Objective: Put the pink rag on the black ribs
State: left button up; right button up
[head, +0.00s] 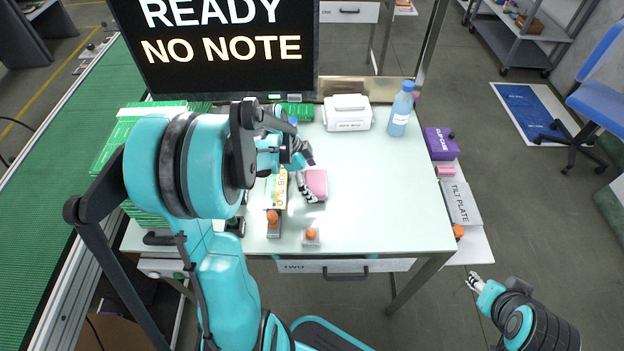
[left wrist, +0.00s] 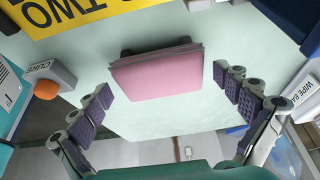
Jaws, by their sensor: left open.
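The pink rag (head: 316,183) is a small folded block on the pale table, right of the yellow box. In the left wrist view the rag (left wrist: 155,75) lies between the spread fingers of my left gripper (left wrist: 163,84), with a gap on each side. In the head view my left gripper (head: 304,172) is open beside the rag and partly covers it. Dark ends show behind the rag in the left wrist view; I cannot tell whether they are the black ribs. My right gripper (head: 474,283) is off the table at lower right, its opening unclear.
A white case (head: 347,112) and blue bottle (head: 401,108) stand at the back. A grey tilt plate (head: 461,203) lies on the right side shelf. The table's right half is clear.

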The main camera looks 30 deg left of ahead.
pick_arm(q)
jog(key=shift+r, duration=0.15)
jog(key=p+v, duration=0.5)
jog(key=v, duration=0.6)
jog(key=s+d+r+n+t+y, duration=0.2)
jog(key=s+d+n, duration=0.2)
jog(key=d, duration=0.4)
jog(key=s+d+r+n+t+y, duration=0.2)
jog(key=s+d+n, duration=0.2)
jog(key=d+n, duration=0.3)
jog(key=shift+s+d+r+n+t, duration=0.3)
jog(key=shift+s+d+t, duration=0.1)
